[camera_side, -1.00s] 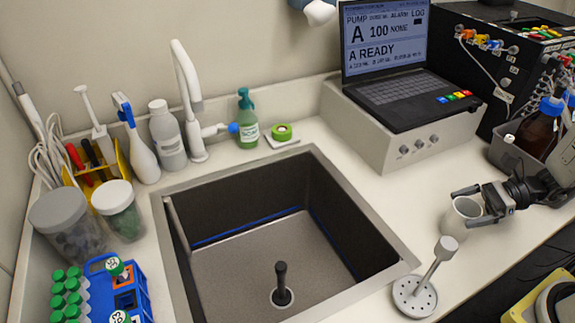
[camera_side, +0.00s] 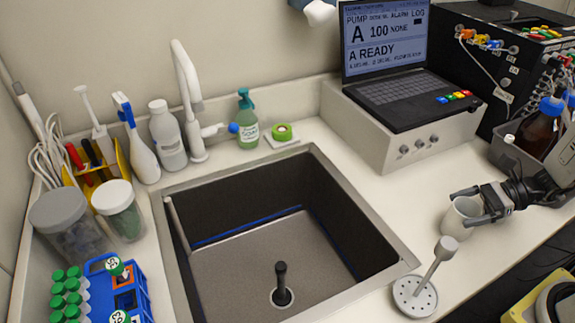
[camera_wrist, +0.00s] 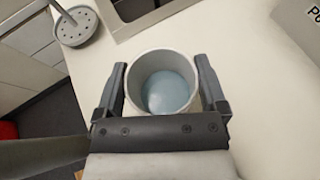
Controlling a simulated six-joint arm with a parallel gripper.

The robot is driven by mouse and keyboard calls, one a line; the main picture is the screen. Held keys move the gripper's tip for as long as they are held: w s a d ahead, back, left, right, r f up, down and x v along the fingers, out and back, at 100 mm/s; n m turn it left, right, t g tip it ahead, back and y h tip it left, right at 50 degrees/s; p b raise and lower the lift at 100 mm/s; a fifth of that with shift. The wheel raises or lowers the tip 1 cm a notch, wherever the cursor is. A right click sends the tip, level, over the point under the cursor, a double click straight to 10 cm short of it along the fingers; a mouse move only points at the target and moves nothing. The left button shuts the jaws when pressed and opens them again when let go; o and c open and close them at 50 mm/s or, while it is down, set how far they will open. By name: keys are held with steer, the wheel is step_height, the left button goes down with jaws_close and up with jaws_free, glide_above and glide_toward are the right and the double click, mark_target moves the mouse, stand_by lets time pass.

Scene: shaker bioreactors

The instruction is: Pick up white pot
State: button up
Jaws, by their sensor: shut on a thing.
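The white pot (camera_side: 459,222) is at the right of the sink in the side view, upright at the counter's right part. In the wrist view the white pot (camera_wrist: 163,62) lies between my two fingers, and pale blue liquid or a blue bottom shows inside it. My gripper (camera_side: 468,204) reaches in from the right, its black fingers on either side of the pot. In the wrist view my gripper (camera_wrist: 165,85) is shut on the pot's sides. I cannot tell for certain whether the pot's base touches the counter.
A grey stand with a perforated round base (camera_side: 414,296) is close in front of the pot. The sink (camera_side: 270,250) opens to the left. The pump box with laptop (camera_side: 410,145) is behind. A bin with a brown bottle (camera_side: 538,130) is at the right.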

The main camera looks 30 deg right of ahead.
steer(key=shift+r, duration=0.2)
step_height(320, 180, up, 10)
steer(key=shift+f, duration=0.2)
stand_by(0.6)
stand_by(0.9)
steer(key=w+a+f, duration=0.1)
steer(key=w+a, duration=0.3)
steer(key=a, duration=0.4)
steer(key=w+a+f, duration=0.1)
steer(key=w+a, duration=0.3)
steer(key=a, duration=0.3)
steer(key=s+a+f, duration=0.1)
steer(key=a+f, duration=0.1)
steer(key=a, duration=0.6)
steer(key=s+a+f, duration=0.1)
steer(key=a, duration=0.8)
steer(key=shift+s+f+n+g, duration=0.25)
steer(key=shift+f+n+g, duration=0.05)
steer(key=shift+f, duration=0.05)
steer(key=shift+f, duration=0.2)
